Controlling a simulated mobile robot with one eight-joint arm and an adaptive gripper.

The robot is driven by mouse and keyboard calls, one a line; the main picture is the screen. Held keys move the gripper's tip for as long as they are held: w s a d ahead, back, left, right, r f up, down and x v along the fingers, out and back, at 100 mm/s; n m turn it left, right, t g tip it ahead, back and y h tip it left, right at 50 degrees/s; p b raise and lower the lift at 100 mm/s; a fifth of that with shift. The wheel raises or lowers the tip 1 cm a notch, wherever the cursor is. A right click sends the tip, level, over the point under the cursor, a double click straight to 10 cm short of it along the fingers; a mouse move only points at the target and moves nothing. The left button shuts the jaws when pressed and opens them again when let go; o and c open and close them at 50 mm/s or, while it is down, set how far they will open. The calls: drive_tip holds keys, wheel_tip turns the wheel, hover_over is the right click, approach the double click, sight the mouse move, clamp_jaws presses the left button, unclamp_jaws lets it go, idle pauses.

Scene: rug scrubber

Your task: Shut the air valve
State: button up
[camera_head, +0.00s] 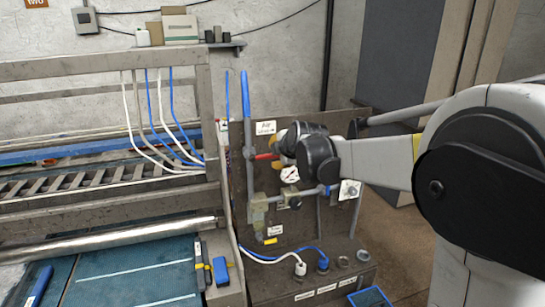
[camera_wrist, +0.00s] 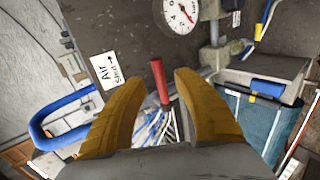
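The air valve's red lever (camera_head: 266,157) sticks out roughly sideways to the right from a grey vertical pipe on the brown panel. In the wrist view the red lever (camera_wrist: 158,80) lies between the two yellow fingers of my gripper (camera_wrist: 162,84). The fingers are spread, with a gap visible on each side of the lever. In the head view my gripper (camera_head: 276,158) is at the lever's free end, partly hidden by my wrist. A white label (camera_wrist: 108,70) reads "Air Shut" with an arrow; it also shows above the lever in the head view (camera_head: 265,128).
A round pressure gauge (camera_head: 291,174) sits just below my gripper, and shows at the top of the wrist view (camera_wrist: 181,14). Pipe fittings (camera_head: 289,195) and blue and white hoses (camera_head: 290,255) are lower on the panel. The conveyor frame (camera_head: 105,70) stands left.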

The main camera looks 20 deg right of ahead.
drive_tip(key=v, duration=0.7)
drive_tip(key=shift+s, duration=0.2)
drive_tip(key=shift+r, duration=0.1)
drive_tip(key=p+v, duration=0.5)
drive_tip(key=v, duration=0.4)
drive_tip(key=shift+p, duration=0.3)
drive_tip(key=s+a+f+m+g+b, duration=0.1)
drive_tip(key=s+f+m+b, duration=0.5)
drive_tip(key=f, duration=0.6)
drive_tip(key=s+a+f+m+g+b, duration=0.1)
drive_tip(key=s+a+f+m+b, duration=0.2)
drive_tip(key=s+f+m+b, duration=0.3)
drive_tip(key=s+a+f+m+g+b, duration=0.2)
drive_tip(key=s+f+m+b, duration=0.3)
drive_tip(key=s+f+b, duration=0.7)
wheel_tip(320, 180, down, 6)
drive_tip(key=shift+s+a+m, duration=0.25)
drive_tip(key=shift+a+m, duration=0.15)
